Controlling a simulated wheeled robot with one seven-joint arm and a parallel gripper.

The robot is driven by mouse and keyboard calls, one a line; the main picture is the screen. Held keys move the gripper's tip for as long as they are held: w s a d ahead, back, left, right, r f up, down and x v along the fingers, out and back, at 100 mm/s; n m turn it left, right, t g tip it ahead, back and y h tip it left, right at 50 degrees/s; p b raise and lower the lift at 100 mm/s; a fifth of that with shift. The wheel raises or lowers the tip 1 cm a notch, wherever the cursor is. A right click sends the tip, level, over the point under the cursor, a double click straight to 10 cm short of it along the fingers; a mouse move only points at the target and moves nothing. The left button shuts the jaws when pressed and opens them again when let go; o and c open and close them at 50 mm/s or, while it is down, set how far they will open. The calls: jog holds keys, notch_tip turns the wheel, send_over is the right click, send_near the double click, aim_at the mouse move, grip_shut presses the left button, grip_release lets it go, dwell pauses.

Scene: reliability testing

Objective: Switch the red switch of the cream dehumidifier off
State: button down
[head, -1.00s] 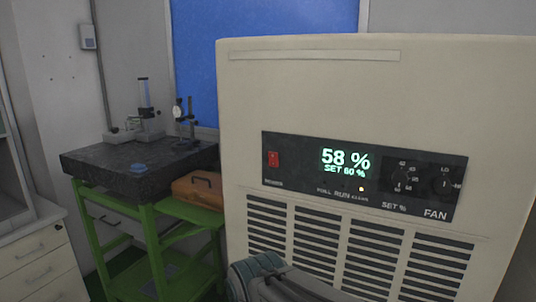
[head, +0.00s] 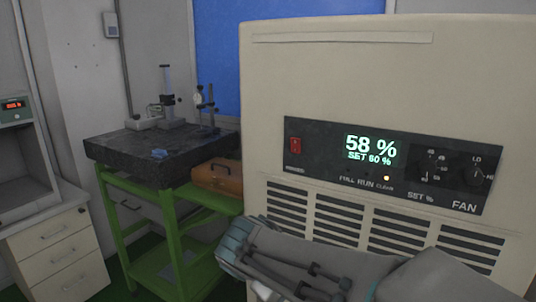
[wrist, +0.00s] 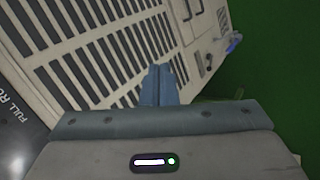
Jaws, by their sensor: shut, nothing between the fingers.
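The cream dehumidifier (head: 340,75) fills the right of the head view. Its dark front panel has a red rocker switch (head: 295,145) at the left end, and its rocker position is too small to tell. The lit display (head: 370,149) reads 58 % and SET 60 %, and a small lamp glows near RUN. My gripper (wrist: 159,75) is shut and empty, its blue-grey fingers together before the vent slats in the wrist view. In the head view my wrist is below the panel, down from the switch, and the fingertips are not clear there.
A green stand (head: 175,225) with a dark granite plate (head: 125,150) and gauges is left of the dehumidifier. White drawers (head: 60,255) stand at far left. Open green floor (wrist: 275,60) shows in the wrist view.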

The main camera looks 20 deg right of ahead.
jog(key=w+a+r+n+t+h+b, duration=0.1)
jog(key=w+r+t+h, duration=0.3)
jog(key=r, duration=0.5)
jog(key=w+a+r+n+t+h+b, duration=0.1)
jog(key=w+a+r+n+t+h, duration=0.1)
jog(key=w+r, duration=0.6)
jog(key=n+t+h, duration=0.1)
jog(key=t+h, duration=0.1)
jog(key=t, duration=0.1)
jog(key=shift+w+r, duration=0.15)
jog(key=shift+r, duration=0.25)
jog(key=p, duration=0.3)
send_near(295, 142)
jog(key=x, duration=0.5)
jog(key=shift+d+r, duration=0.1)
jog(key=shift+p+x, duration=0.35)
jog(key=shift+x, duration=0.5)
